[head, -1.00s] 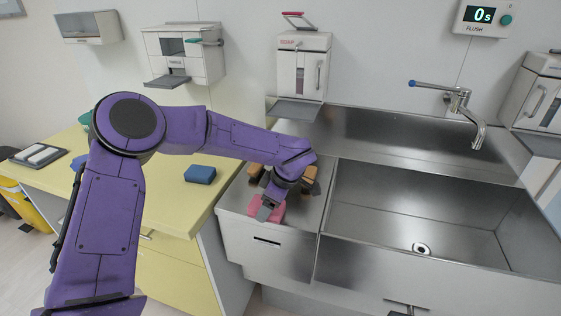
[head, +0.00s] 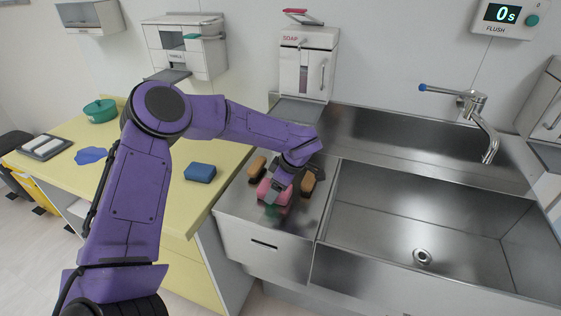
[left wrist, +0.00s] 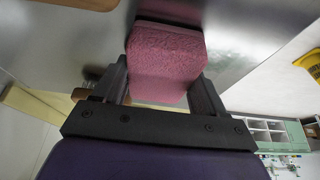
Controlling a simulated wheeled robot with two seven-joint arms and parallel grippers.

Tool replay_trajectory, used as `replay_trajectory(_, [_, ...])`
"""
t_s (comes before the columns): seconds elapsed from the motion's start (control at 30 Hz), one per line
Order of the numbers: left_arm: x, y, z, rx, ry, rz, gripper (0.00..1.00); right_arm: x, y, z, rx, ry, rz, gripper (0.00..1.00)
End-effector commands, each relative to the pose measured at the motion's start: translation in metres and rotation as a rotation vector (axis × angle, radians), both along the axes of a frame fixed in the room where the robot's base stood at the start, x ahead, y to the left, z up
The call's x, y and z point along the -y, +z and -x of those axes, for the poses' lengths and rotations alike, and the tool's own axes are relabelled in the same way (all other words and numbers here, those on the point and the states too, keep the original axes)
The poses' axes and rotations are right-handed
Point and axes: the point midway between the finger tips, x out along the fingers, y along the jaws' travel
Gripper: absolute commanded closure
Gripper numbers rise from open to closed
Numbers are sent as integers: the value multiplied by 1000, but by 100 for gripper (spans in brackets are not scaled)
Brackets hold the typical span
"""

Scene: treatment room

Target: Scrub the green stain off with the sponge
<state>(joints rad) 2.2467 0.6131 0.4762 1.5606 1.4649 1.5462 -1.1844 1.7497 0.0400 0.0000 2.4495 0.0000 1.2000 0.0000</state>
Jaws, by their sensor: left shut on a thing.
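My left gripper (head: 276,192) is shut on a pink sponge (head: 264,188) over the steel ledge (head: 232,203) left of the sink. In the left wrist view the sponge (left wrist: 165,50) sits between the two fingers (left wrist: 163,85), against the steel surface or just off it; I cannot tell which. A green stain (head: 272,211) shows on the ledge just in front of the sponge; part of it may be hidden under the sponge and gripper. My right gripper is not in view.
Brown brush-like blocks stand left (head: 257,166) and right (head: 308,182) of the sponge. The sink basin (head: 410,215) is empty, with a faucet (head: 480,125).

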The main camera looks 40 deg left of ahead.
Motion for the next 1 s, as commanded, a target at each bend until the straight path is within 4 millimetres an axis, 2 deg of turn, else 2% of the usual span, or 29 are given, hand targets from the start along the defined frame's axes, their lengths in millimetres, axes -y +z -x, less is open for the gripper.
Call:
replay_trajectory(0.03, [0,18,0,2,1,1,53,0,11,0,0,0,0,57])
replay_trajectory(0.7, [-3,73,2,-1,6,0,53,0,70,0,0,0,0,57])
replay_trajectory(1.0, [-3,76,2,0,7,0,53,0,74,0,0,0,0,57])
